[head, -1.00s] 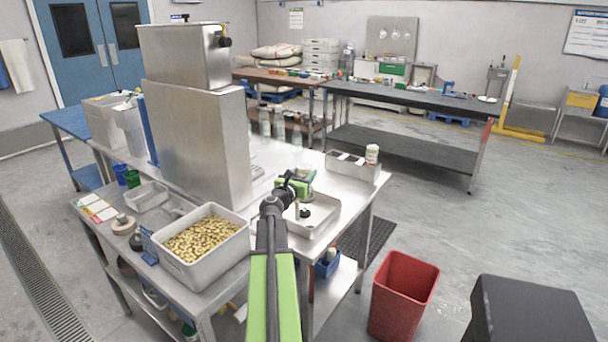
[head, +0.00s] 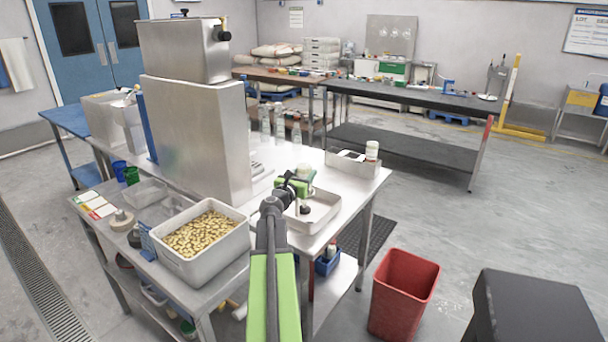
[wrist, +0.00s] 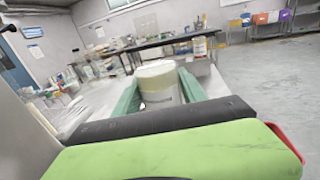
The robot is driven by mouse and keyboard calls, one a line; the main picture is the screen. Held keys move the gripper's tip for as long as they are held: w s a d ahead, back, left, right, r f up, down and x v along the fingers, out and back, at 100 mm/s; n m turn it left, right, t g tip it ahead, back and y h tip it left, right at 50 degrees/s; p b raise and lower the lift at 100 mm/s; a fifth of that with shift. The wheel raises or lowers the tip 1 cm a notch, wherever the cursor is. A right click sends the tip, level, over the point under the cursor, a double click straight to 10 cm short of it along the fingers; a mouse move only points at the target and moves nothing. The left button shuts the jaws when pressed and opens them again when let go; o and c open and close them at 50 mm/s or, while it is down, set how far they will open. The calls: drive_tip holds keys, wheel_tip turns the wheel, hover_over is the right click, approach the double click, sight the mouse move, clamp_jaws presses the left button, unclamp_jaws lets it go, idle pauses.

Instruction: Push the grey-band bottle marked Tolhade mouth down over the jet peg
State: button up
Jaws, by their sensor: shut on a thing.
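My gripper (head: 299,183) is shut on a pale bottle (head: 306,171) above the front part of the steel table. In the wrist view the bottle (wrist: 160,82) is a cream-white cylinder between the two green fingers. I cannot read its marking or make out a grey band, and its mouth is not clear. A small black peg (head: 305,208) stands in a shallow steel tray (head: 326,222), just below and in front of my gripper. The bottle is apart from the peg. My arm covers part of the tray's left side.
A white bottle (head: 372,149) stands at the right end of a partitioned rack (head: 346,170) behind the tray. A bin of beans (head: 204,272) is left of my arm. The tall steel grinder (head: 198,140) stands further left. A red bin (head: 404,292) is on the floor.

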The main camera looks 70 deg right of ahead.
drive_tip(key=shift+f+b, duration=0.95)
drive_tip(key=shift+f, duration=0.1)
drive_tip(key=o, duration=1.4)
drive_tip(key=shift+o, duration=0.4)
drive_tip(key=o, duration=0.5)
drive_tip(key=a, duration=0.7)
drive_tip(key=shift+w, duration=0.2)
